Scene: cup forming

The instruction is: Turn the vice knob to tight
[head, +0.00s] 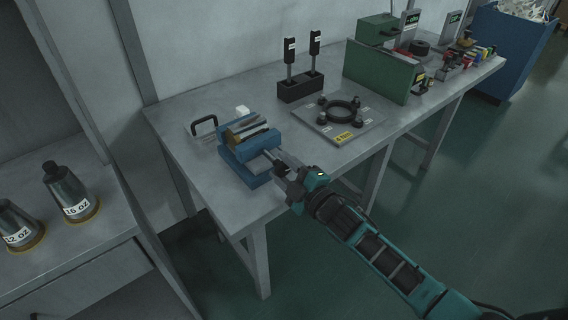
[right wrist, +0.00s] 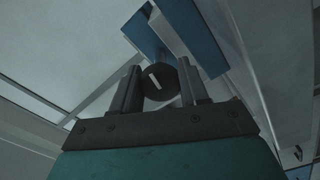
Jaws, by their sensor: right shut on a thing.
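The blue vice (head: 236,160) stands near the front left edge of the workbench, and its blue body also shows in the right wrist view (right wrist: 206,52). Its knob (right wrist: 160,84) is a dark round disc with a white line mark that leans slightly from upright. My right gripper (head: 278,166) is at the vice's front end. In the right wrist view its two fingers (right wrist: 158,90) stand on either side of the knob, shut on it. In the head view the gripper hides the knob. My left gripper is not in view.
The workbench (head: 205,112) also bears a plate with a black ring (head: 342,108), a black block with two upright tools (head: 300,86) and a green panel (head: 382,72). Two metal cup forms (head: 66,185) stand on the cabinet at left. The floor in front is clear.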

